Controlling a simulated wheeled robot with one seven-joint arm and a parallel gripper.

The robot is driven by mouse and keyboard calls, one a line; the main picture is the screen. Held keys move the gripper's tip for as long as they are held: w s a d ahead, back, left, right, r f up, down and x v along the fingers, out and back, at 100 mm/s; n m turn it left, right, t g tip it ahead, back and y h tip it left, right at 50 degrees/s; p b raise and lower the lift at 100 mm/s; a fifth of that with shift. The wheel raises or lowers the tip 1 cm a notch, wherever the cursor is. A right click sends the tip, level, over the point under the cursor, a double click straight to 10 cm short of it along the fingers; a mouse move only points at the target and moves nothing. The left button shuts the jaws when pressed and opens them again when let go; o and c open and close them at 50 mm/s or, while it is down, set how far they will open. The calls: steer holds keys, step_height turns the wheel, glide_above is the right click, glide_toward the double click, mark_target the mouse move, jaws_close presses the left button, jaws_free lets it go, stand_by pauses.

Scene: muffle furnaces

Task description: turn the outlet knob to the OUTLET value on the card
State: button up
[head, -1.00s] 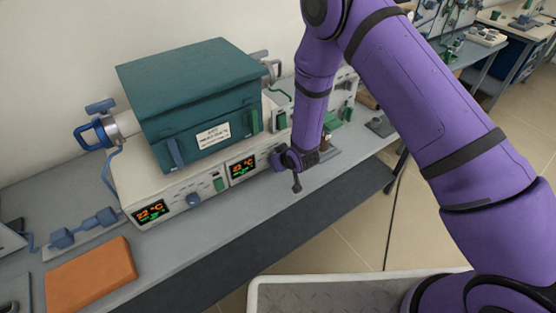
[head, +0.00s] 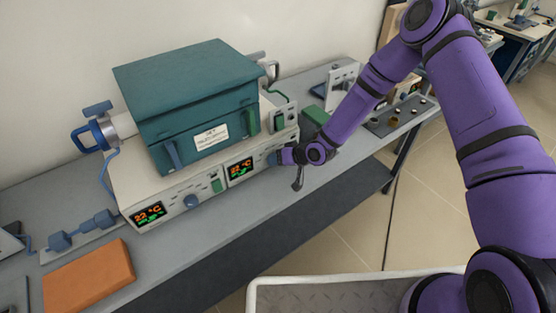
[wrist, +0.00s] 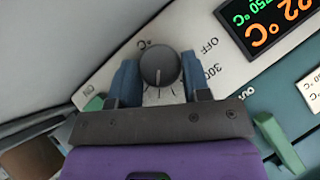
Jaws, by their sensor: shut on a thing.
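My gripper (wrist: 160,78) has its two blue fingers closed on either side of a round dark grey knob (wrist: 159,62) on the white control panel (wrist: 185,35). A pale pointer line on the knob points down in the wrist view. Printed "OFF", "300" and "°C" show around it, turned in the picture; other dial marks are hidden by the gripper. In the head view my gripper (head: 279,157) is at the right end of the furnace front, where it hides the knob. A white card (head: 212,136) is on the teal furnace (head: 190,90); its text is too small to read.
Two lit displays, left (head: 149,214) and right (head: 241,168), are on the furnace front, with a blue knob (head: 192,201) between them. An orange block (head: 90,275) lies on the grey bench at left. A green box (head: 315,115) stands right of the furnace.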

steer(key=shift+s+f, duration=0.1)
stand_by(0.5)
steer(key=o, duration=0.9)
steer(key=v, duration=1)
steer(key=shift+d, duration=0.45)
